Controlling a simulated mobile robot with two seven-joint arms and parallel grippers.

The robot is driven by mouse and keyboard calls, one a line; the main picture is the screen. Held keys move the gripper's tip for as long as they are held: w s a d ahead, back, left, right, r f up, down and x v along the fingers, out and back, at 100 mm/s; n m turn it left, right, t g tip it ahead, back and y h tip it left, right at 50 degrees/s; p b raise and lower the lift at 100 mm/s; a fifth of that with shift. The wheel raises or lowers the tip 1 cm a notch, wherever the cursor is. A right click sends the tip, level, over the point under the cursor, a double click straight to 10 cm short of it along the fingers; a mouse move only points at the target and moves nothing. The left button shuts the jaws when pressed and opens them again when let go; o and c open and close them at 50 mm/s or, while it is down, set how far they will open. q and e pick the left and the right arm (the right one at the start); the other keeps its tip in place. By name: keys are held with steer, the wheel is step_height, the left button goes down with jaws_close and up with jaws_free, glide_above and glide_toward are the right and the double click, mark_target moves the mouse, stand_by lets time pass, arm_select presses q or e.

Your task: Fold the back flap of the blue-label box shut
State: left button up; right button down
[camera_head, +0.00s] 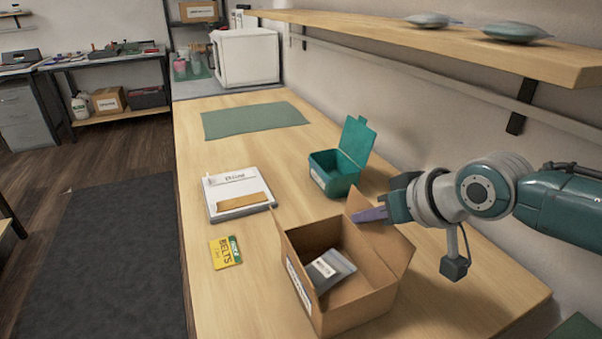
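An open cardboard box (353,312) stands at the near part of the wooden table. A pale label (298,285) is on its left side; its colour is hard to tell. A dark packet with a white label (329,268) lies inside. One flap (388,245) stands up along the box's right side, and a further flap (357,203) sticks up at the far corner. My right gripper (368,215) reaches in from the right, its purple fingertips over the box's far edge beside that flap. Contact and the finger gap cannot be made out. My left gripper is out of view.
A teal bin (335,178) with its lid up stands behind the box. A white case with a tan strip (238,194) and a yellow belts packet (225,252) lie to the left. A shelf (420,42) overhangs the right. A green mat (254,120) lies farther back.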

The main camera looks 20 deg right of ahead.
steer(key=h+p, duration=0.1)
steer(key=p, duration=0.1)
steer(key=shift+a+r+n+p, duration=0.3)
steer(key=shift+s+a+f+n+h+p, duration=0.15)
steer(key=shift+a+n+h+p, duration=0.25)
steer(key=shift+h+p, duration=0.4)
steer(key=shift+a+f+n+h+b, duration=0.3)
steer(key=shift+n+h+b, duration=0.15)
steer(key=shift+h, duration=0.25)
steer(key=shift+a+n+t+h+b, duration=0.1)
steer(key=shift+n+t+h+b, duration=0.25)
steer(key=shift+h+b, duration=0.3)
steer(key=c, duration=1.1)
jaws_free()
